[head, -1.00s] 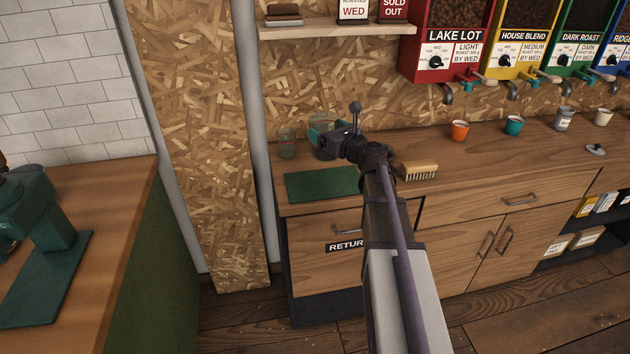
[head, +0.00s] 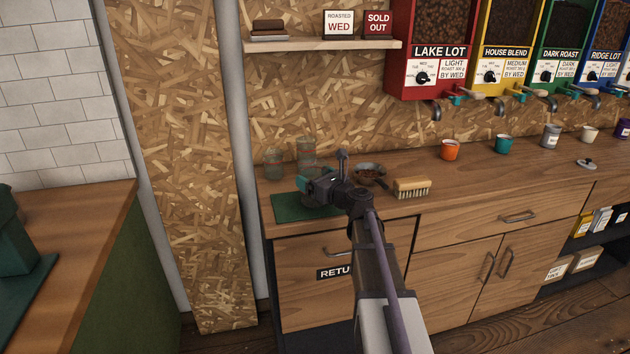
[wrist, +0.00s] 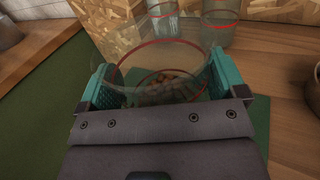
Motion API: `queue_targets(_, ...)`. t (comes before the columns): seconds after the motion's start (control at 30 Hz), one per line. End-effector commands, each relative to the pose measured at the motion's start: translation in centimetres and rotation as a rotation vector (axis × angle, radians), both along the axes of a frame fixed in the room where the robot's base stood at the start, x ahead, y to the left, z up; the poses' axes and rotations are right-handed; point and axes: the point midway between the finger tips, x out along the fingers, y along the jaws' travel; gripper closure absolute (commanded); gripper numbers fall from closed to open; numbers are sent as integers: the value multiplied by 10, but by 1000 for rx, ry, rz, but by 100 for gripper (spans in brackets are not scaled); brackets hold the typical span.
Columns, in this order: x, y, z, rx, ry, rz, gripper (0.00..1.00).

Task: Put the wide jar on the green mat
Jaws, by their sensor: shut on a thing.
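In the wrist view, the wide jar (wrist: 150,58) is clear glass with a red line around it and brown beans at its bottom. My gripper (wrist: 163,80) is shut on it, with a teal finger at each side. In the head view, my gripper (head: 318,184) is over the back part of the green mat (head: 288,209), and the held jar is mostly hidden there. I cannot tell whether the jar touches the mat.
Two other glass jars, a left one (head: 274,162) and a taller one (head: 306,150), stand just behind the mat. Cups, including an orange one (head: 450,150), stand farther right.

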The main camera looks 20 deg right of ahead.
Motion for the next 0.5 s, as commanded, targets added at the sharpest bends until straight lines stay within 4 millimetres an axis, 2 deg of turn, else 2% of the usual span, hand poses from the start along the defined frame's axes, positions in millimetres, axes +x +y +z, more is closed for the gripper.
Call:
queue_targets(0.03,0,0,-1,0,0,0,7)
queue_targets(0.1,0,0,0,0,0,0,0)
queue_targets(0.37,0,0,4,0,0,0,0)
queue_targets(0.5,-21,-4,3,0,0,-2,0)
